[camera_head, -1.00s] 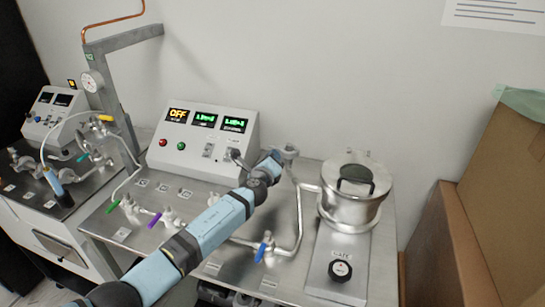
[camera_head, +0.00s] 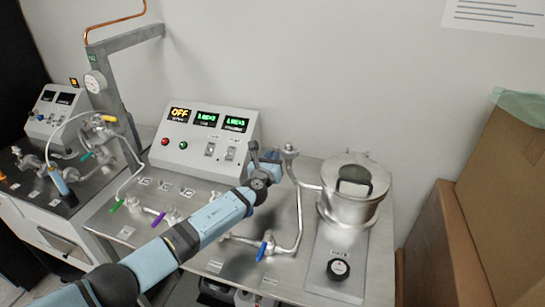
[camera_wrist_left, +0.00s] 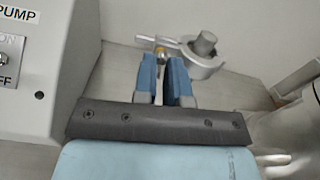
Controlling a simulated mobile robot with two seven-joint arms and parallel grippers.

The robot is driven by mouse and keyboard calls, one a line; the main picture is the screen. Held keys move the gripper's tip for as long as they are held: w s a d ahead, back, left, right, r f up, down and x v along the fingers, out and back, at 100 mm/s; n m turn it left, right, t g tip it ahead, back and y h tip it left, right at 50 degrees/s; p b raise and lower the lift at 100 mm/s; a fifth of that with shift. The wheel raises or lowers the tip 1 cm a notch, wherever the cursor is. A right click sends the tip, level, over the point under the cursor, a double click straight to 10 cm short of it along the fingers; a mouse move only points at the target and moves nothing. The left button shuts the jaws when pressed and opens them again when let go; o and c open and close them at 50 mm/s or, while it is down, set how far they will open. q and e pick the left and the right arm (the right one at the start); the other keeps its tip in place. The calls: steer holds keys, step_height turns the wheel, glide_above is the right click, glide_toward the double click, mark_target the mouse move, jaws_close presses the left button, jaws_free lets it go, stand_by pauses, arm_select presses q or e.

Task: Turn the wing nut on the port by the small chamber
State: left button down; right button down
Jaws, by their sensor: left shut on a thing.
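The small chamber (camera_head: 340,208) is a shiny metal pot with a clamped lid and black handle, right of centre in the head view. The port (camera_head: 290,152) tops a bent pipe to its left; in the left wrist view its clamp ring (camera_wrist_left: 206,58) lies just past my fingertips. The small brassy wing nut (camera_wrist_left: 160,56) shows at the clamp's left side, between the fingertips. My left gripper (camera_wrist_left: 163,62) is shut on it, with a narrow gap between the blue fingers. In the head view the gripper (camera_head: 268,157) is left of the port and hides the nut.
The control box (camera_head: 207,145) with lit displays stands close left of my gripper. Valves with a blue handle (camera_head: 262,251) and purple handle (camera_head: 158,219) sit on the metal bench. Cardboard boxes (camera_head: 500,180) stand at the right.

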stand_by(0.3)
arm_select(q)
steer(key=c, duration=1.5)
jaws_free()
steer(key=p+v, duration=0.2)
steer(key=v, duration=1.1)
steer(key=shift+s, duration=0.35)
steer(key=shift+a, duration=0.15)
